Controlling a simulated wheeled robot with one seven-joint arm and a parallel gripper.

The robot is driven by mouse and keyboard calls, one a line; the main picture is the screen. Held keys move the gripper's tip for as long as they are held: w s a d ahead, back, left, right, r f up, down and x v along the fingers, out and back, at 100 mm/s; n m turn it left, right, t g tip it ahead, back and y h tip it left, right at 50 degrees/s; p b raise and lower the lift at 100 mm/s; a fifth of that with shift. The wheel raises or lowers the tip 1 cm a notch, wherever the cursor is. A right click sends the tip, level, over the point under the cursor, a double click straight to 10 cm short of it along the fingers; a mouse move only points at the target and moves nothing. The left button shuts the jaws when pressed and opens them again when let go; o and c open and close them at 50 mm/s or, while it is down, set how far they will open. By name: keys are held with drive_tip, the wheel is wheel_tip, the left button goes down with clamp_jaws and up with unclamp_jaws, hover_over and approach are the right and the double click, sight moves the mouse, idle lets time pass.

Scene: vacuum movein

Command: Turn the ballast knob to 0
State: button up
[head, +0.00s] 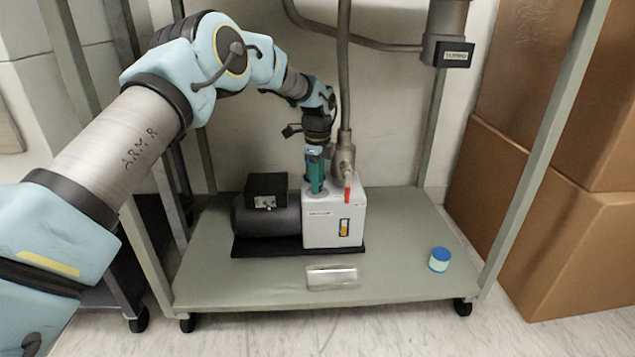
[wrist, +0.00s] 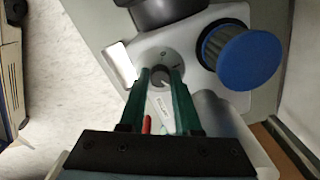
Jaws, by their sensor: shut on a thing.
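The white vacuum pump (head: 332,218) with its dark motor (head: 267,222) stands on the lower shelf of the cart. In the wrist view the ballast knob (wrist: 160,76) is a small dark grey knob on top of the white pump housing (wrist: 150,48). My gripper (head: 315,186) points down onto the pump's top. In the wrist view its green fingers (wrist: 161,80) are shut on the knob, one on each side. The knob's dial marks are too small to read. In the head view my gripper hides the knob.
A red-handled part (head: 347,193) sits beside my gripper, under a grey pipe (head: 345,155). A blue-capped round part (wrist: 249,60) is close by in the wrist view. A blue-topped container (head: 439,259) and a clear tray (head: 332,276) lie on the shelf (head: 400,280). Cart posts flank my arm.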

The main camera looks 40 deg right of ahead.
clamp_jaws()
drive_tip(key=shift+r+n+p, duration=0.1)
drive_tip(key=shift+n+p, duration=0.2)
drive_tip(key=shift+p, duration=0.3)
drive_tip(key=shift+r+n+p, duration=0.15)
drive_tip(key=shift+n+p, duration=0.35)
drive_tip(key=shift+p, duration=0.45)
drive_tip(key=n+p, duration=0.3)
drive_tip(key=p, duration=0.1)
drive_tip(key=n+p, duration=0.3)
drive_tip(key=n, duration=0.2)
drive_tip(key=n+p, duration=0.2)
drive_tip(key=n, duration=0.2)
drive_tip(key=shift+f, duration=0.2)
drive_tip(key=n+p, duration=0.1)
drive_tip(key=n, duration=0.4)
drive_tip(key=shift+n, duration=2.7)
drive_tip(key=shift+f, duration=0.1)
